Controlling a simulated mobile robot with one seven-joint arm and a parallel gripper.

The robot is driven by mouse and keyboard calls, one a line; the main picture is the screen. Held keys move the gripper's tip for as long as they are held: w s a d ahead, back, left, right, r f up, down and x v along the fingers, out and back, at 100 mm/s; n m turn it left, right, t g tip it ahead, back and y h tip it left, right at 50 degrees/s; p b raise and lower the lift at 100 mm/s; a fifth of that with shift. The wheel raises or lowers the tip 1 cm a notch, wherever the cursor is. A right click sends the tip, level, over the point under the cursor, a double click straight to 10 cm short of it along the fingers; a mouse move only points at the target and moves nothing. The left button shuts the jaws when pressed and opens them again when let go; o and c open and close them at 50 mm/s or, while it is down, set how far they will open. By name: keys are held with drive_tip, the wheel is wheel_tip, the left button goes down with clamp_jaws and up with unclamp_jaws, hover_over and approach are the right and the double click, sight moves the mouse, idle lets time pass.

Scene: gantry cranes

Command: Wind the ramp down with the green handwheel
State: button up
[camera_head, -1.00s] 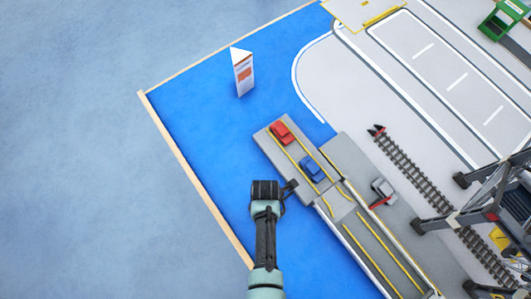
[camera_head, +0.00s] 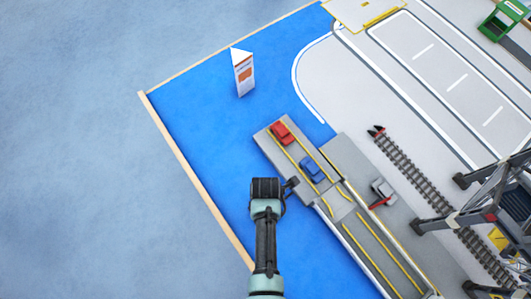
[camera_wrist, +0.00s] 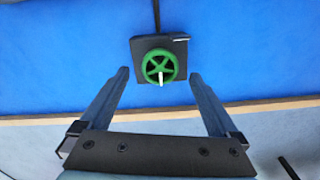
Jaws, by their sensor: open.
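The green handwheel (camera_wrist: 160,64) sits on a dark square block in the upper middle of the wrist view. A short pale peg stands at its lower rim. My gripper (camera_wrist: 158,76) is open, with one finger on each side of the wheel in the picture and gaps between. I cannot tell whether the fingertips are level with the wheel in depth. In the head view, my gripper (camera_head: 266,187) is beside the grey vehicle deck (camera_head: 268,146), and the wheel is hidden. The ramp (camera_head: 338,203) appears to be the short yellow-lined piece at the deck's lower end; its tilt is unclear.
A red car (camera_head: 282,132) and a blue car (camera_head: 312,169) stand on the deck. A white sign (camera_head: 243,74) stands on the blue area. A wooden edge strip (camera_head: 188,172) borders it. Rails and a crane (camera_head: 490,205) lie right.

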wheel_tip(320, 180, up, 10)
idle(0.5)
idle(1.3)
